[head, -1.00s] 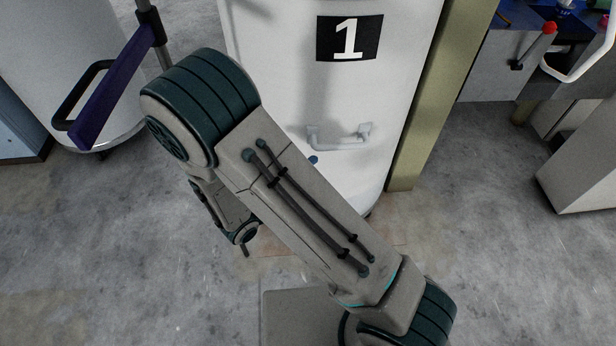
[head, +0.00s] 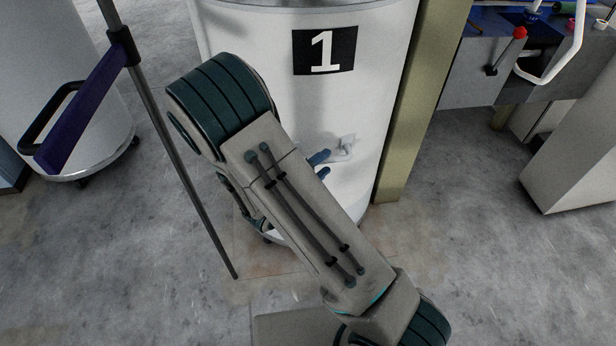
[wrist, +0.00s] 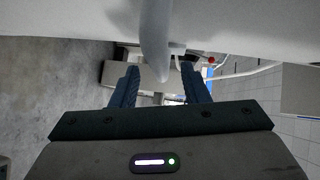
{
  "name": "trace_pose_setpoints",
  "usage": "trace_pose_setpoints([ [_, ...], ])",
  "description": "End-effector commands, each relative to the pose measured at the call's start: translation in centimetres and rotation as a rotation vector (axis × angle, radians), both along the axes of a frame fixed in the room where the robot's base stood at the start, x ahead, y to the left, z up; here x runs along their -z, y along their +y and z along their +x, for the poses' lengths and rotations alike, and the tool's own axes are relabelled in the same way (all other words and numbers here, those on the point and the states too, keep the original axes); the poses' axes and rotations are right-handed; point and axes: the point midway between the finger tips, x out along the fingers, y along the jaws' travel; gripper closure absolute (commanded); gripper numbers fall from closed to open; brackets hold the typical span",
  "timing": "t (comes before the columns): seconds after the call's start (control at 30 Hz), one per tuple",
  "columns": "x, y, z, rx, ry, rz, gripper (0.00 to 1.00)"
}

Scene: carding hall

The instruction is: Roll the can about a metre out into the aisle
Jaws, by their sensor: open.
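The can is a tall white cylinder (head: 270,60) with a black "1" plate on its front. Its handle (head: 345,148) is a pale bar on the front wall, partly hidden by my arm and fingers in the head view. My gripper (head: 321,163) is at the handle, with its blue fingers showing past my arm. In the wrist view, my gripper (wrist: 160,72) is open, one finger on each side of the pale handle bar (wrist: 155,40). I cannot tell whether either finger touches it.
An olive post (head: 405,120) stands close to the can's right. A dark pole (head: 180,155) with a purple belt (head: 85,115) stands to its left. Another white can (head: 100,135) is farther left. A grey machine (head: 475,70) is at the right. Floor at lower right is clear.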

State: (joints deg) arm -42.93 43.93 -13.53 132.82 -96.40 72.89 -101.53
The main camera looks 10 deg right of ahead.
Motion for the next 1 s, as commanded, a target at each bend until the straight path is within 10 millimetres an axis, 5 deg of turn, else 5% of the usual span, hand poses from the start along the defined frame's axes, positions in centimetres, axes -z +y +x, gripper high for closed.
trace_pose_setpoints([
  [0.2, 0.4, -1.8, 1.5, 0.001, -0.001, 0.000, 0.59],
  [0.57, 0.3, -2.1, 1.8, 0.000, -0.001, 0.001, 0.59],
  [0.6, 0.3, -2.1, 1.8, 0.000, -0.001, 0.001, 0.61],
  [0.73, 0.3, -2.1, 1.8, 0.000, -0.001, 0.001, 0.98],
  [1.0, 0.3, -2.1, 1.8, 0.000, -0.001, 0.001, 1.00],
])
